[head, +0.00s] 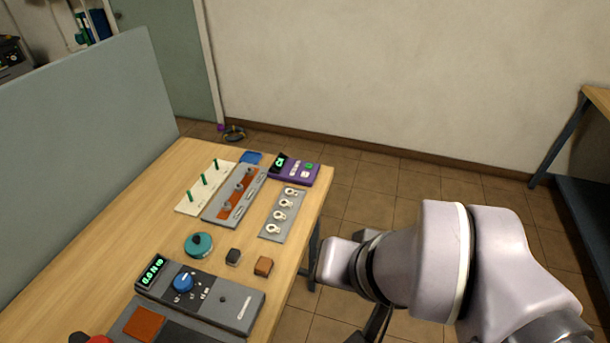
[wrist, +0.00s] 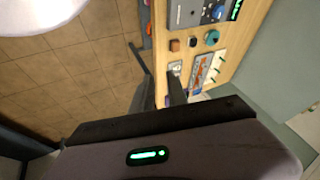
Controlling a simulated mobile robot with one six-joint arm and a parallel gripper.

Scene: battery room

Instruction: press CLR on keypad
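The button labels are too small to read. My gripper (wrist: 160,122) shows as a dark bar across the wrist view, with dark shapes rising above it.
A teal knob (head: 198,245) and a grey dial unit (head: 220,300) stand nearer. A grey partition (head: 80,140) lines the table's left side.

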